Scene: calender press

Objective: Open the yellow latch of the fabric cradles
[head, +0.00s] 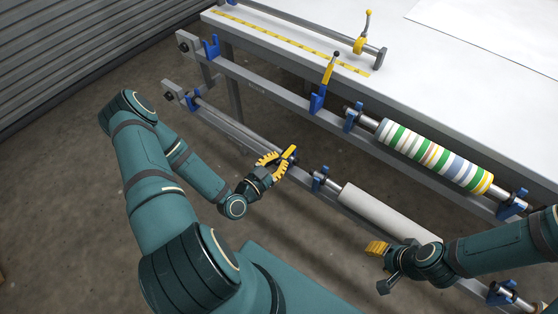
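The lower rail carries a yellow latch lever (289,152), small and partly hidden by my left gripper (277,164). The gripper's yellow ribbed fingers are spread apart at the lever; I cannot tell whether they touch it. The upper rail has another yellow latch (329,70), standing up with a dark knob above a blue cradle (317,103). A striped fabric roll (434,157) lies along the upper rail, and a plain white roll (388,212) along the lower one. My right gripper (378,250), with yellow pads, is in front of the white roll; its opening is unclear.
A white table (440,80) stands behind the rails, with a yellow measuring strip and a bar with a yellow lever (360,45). Blue brackets (353,116) stick up along the rails. The concrete floor (70,215) at left is clear.

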